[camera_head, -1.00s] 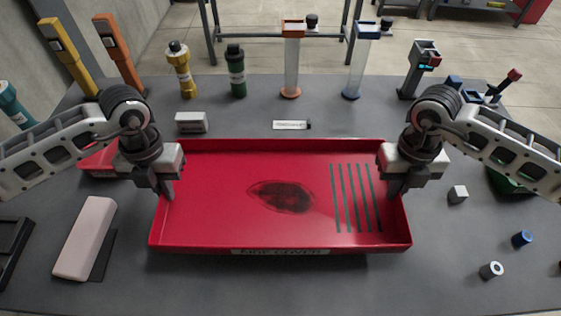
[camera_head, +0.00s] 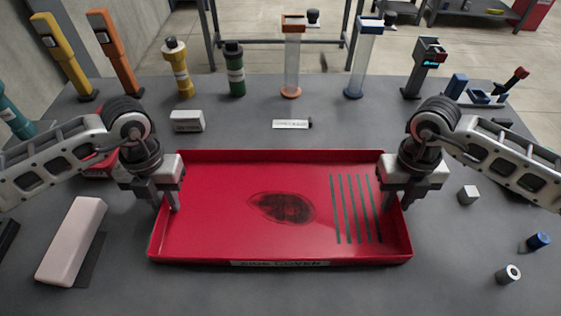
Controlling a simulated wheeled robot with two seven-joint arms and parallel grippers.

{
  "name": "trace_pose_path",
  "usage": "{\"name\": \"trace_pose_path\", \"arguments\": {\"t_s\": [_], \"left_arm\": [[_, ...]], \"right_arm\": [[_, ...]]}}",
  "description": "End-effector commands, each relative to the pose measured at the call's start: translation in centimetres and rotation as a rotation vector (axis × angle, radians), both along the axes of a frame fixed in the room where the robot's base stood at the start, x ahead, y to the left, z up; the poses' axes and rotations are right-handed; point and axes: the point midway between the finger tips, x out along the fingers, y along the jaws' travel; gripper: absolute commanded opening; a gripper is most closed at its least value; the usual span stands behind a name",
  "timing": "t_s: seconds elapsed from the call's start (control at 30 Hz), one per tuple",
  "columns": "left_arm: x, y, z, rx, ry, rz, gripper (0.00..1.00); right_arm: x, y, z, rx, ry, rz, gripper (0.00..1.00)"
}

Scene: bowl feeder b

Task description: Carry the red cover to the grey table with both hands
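The red cover (camera_head: 235,225) is a shallow tray-like piece with raised walls, a dark smudge in the middle and dark slots at the right. It lies level and appears to rest on the grey table (camera_head: 240,290), label side toward me. My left gripper (camera_head: 164,200) is at its left wall, one finger inside and one outside, with a gap between them. My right gripper (camera_head: 398,198) straddles the right wall the same way, fingers apart. Both look open. The upper parts of the side walls are partly hidden by the grippers.
A pale block (camera_head: 72,240) lies left of the cover. A grey cube (camera_head: 468,195), a blue cylinder (camera_head: 538,241) and a ringed cylinder (camera_head: 508,273) are at the right. A white box (camera_head: 186,121), yellow bottle (camera_head: 177,70) and green bottle (camera_head: 235,72) stand behind.

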Motion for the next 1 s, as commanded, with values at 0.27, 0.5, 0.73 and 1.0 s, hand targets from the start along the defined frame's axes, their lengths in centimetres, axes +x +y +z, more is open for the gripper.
{"name": "trace_pose_path", "arguments": {"t_s": [0.27,0.5,0.73,1.0], "left_arm": [[0.4,0.0,2.2,-0.001,-0.005,-0.001,0.25],[1.0,0.0,7.3,0.0,-0.006,-0.001,0.25],[1.4,0.0,10.9,-0.001,-0.002,0.0,0.25],[1.4,0.0,12.0,0.0,0.0,-0.001,0.25]], "right_arm": [[0.0,0.0,0.0,0.0,0.0,0.0,0.25],[0.0,0.0,0.0,0.0,0.0,0.0,0.25],[0.0,0.0,0.0,0.0,0.0,0.0,0.25],[0.2,0.0,1.3,0.001,-0.002,0.001,0.25]]}}
